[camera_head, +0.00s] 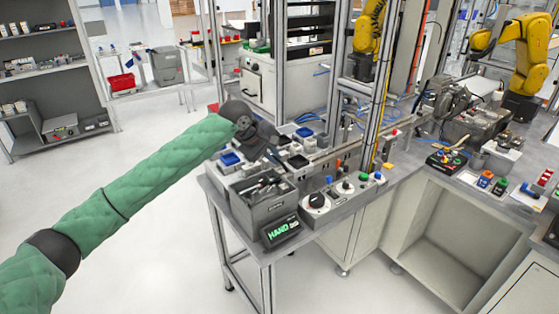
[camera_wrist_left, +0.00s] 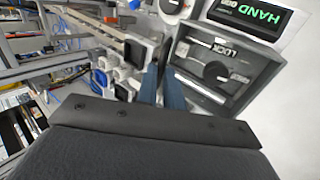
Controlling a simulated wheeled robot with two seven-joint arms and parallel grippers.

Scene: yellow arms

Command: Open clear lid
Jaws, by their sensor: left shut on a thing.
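My left gripper (camera_head: 277,160) reaches in from the left over the workbench, at the back of a grey open-looking box (camera_head: 262,208) with dark items inside. In the left wrist view the two bluish fingers (camera_wrist_left: 163,88) are close together at the left edge of the grey box (camera_wrist_left: 208,92) marked LOCK. They are shut on what appears to be the edge of the clear lid. The lid is see-through and its outline is hard to make out, so its exact tilt cannot be told. My right gripper is in neither view.
A lit HAND display (camera_head: 282,230) stands in front of the box. A control panel with a black knob (camera_head: 317,200) is to its right. Blue bins (camera_head: 230,159) lie behind at left. Metal posts (camera_head: 335,75) rise behind the bench.

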